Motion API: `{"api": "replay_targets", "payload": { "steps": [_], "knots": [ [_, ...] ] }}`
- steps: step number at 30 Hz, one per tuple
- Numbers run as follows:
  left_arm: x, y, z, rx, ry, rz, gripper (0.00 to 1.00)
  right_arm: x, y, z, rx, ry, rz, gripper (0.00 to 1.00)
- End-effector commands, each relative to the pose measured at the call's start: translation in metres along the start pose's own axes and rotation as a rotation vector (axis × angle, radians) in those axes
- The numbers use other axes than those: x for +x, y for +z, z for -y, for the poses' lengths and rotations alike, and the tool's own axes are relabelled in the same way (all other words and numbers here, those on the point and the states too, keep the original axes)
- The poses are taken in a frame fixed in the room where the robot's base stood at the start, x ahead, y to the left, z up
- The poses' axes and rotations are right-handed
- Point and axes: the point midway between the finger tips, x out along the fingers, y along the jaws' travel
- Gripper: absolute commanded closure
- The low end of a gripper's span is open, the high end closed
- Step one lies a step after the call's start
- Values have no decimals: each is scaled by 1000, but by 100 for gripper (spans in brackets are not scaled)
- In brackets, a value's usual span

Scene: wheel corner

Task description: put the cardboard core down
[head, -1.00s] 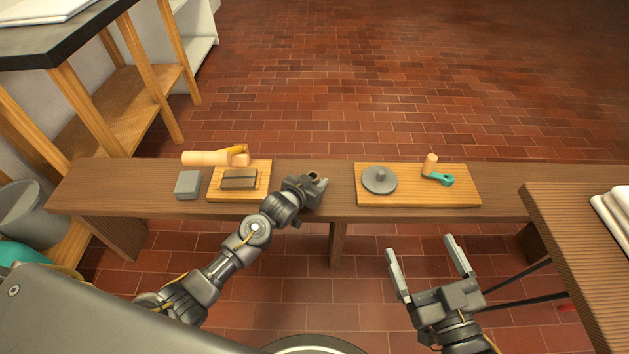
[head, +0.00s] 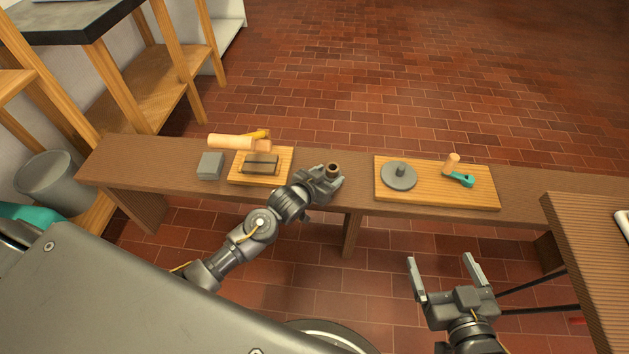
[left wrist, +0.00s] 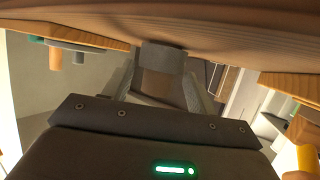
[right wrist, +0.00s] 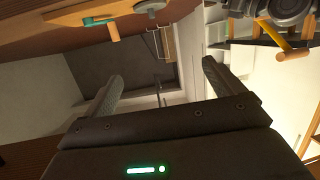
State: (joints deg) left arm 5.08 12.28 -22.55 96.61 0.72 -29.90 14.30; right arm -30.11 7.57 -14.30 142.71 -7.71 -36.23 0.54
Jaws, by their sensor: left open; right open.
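My right gripper (head: 442,263) is open and empty in front of the bench, below the right board.
The left board (head: 240,180) bears a dark block, with a pale roller (head: 230,142) behind it and a grey block (head: 210,165) beside it. The right board (head: 430,198) bears a grey disc (head: 399,176) and a teal-handled tool (head: 462,180). A ridged table (head: 590,250) stands at right.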

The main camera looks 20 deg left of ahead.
Motion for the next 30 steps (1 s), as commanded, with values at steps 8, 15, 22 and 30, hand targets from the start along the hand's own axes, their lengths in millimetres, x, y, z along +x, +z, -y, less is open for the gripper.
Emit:
{"api": "replay_targets", "payload": {
  "steps": [8,15,22,30],
  "knots": [
    [-54,-2,1,0,-1,2,43,-18,48,-23,31,70,318,7],
    [-76,0,0,0,0,1,43,-30,68,-31,49,97,447,7],
    [-88,4,-6,-5,3,19,43,-32,72,-32,52,99,464,7],
    [-208,27,-43,5,10,222,43,-32,71,-32,51,99,462,7]
  ]
}}
